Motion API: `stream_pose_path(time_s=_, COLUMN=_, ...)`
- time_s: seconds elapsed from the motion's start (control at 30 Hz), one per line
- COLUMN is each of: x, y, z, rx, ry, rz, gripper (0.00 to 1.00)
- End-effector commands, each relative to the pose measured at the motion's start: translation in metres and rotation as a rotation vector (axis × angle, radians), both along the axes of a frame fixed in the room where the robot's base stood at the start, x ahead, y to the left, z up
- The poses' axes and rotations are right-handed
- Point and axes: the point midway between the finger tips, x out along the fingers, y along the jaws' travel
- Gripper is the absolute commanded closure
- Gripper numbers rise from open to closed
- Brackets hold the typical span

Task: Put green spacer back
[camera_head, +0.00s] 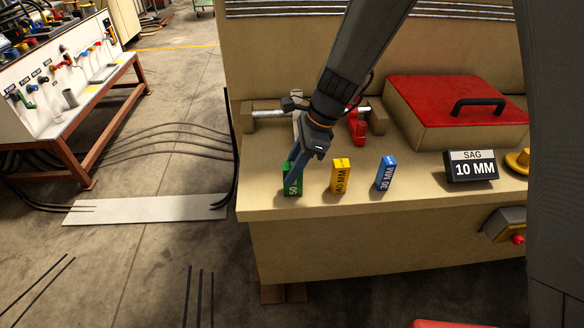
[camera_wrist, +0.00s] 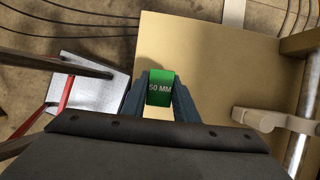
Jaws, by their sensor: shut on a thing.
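The green spacer (camera_head: 292,184), marked 50 MM, is upright at the left front part of the beige machine ledge (camera_head: 262,200). My gripper (camera_head: 297,166) comes down on it from above and is shut on it. In the wrist view the green spacer (camera_wrist: 160,88) sits between the two fingers of my gripper (camera_wrist: 160,98). Whether its base touches the ledge I cannot tell. A yellow 40 MM spacer (camera_head: 340,176) and a blue 30 MM spacer (camera_head: 386,173) stand in a row to its right, apart from it.
A sign reading SAG 10 MM (camera_head: 472,167) stands farther right. Behind are a red clamp piece (camera_head: 357,128), a metal bar (camera_head: 268,113) and a red-lidded box (camera_head: 440,95). The ledge's left edge is close to the green spacer. A workbench (camera_head: 75,85) stands at left.

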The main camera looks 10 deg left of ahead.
Motion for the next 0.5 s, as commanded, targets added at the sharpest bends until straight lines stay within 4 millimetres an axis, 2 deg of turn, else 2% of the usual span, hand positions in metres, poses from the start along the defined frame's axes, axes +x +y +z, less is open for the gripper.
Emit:
stream_pose_path(time_s=0.03, x=0.0002, y=0.0001, z=-0.0017, rx=0.0, ry=0.0, rz=0.0, gripper=1.0)
stream_pose_path(time_s=0.07, x=-0.0002, y=0.0, z=-0.0015, rx=0.0, ry=0.0, rz=0.0, gripper=0.69)
stream_pose_path(time_s=0.13, x=-0.0002, y=0.0, z=-0.0013, rx=0.0, ry=0.0, rz=0.0, gripper=0.57)
stream_pose_path(time_s=0.5, x=-0.0001, y=0.0001, z=0.0023, rx=0.0, ry=0.0, rz=0.0, gripper=0.55)
